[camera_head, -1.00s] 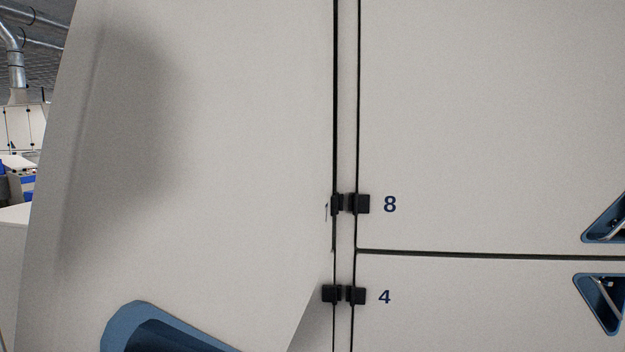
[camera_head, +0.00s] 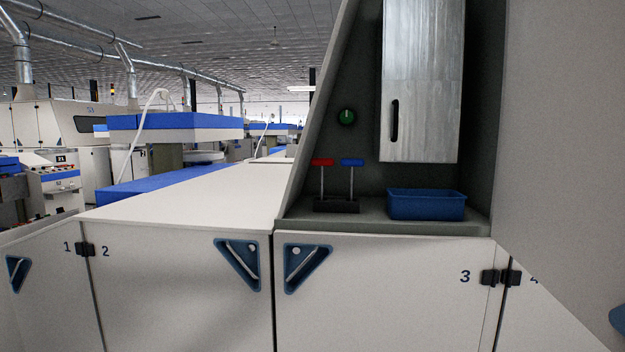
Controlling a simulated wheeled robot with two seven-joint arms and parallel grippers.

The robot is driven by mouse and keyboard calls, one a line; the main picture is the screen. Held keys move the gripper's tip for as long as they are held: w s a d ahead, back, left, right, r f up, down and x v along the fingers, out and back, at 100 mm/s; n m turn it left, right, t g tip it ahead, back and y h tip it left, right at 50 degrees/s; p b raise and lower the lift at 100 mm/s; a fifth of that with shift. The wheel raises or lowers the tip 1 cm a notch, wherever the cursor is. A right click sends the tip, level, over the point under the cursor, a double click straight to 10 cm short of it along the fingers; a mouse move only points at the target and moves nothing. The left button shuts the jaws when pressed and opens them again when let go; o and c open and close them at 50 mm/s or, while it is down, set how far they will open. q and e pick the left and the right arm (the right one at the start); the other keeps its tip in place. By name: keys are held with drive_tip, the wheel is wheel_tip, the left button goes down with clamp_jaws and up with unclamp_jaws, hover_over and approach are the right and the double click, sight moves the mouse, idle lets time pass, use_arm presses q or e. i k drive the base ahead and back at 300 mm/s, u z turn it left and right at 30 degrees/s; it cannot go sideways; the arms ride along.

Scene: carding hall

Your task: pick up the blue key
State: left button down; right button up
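The blue key (camera_head: 352,163) has a flat blue T-shaped handle on a thin metal shaft. It stands upright in a small black holder (camera_head: 337,206) on the shelf of a dark recess, and its lower end is hidden in the holder. A similar key with a red handle (camera_head: 321,162) stands just left of it in the same holder. Neither of my grippers shows in this view.
A blue bin (camera_head: 427,204) stands right of the holder on the grey-green shelf (camera_head: 384,227). A metal cabinet (camera_head: 422,90) hangs above the bin. A green knob (camera_head: 346,117) is on the back wall. A large pale panel (camera_head: 566,130) fills the right side.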

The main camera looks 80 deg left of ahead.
sight(352, 163)
drive_tip(key=z, duration=0.25)
drive_tip(key=k, duration=0.4)
drive_tip(key=u, duration=2.75)
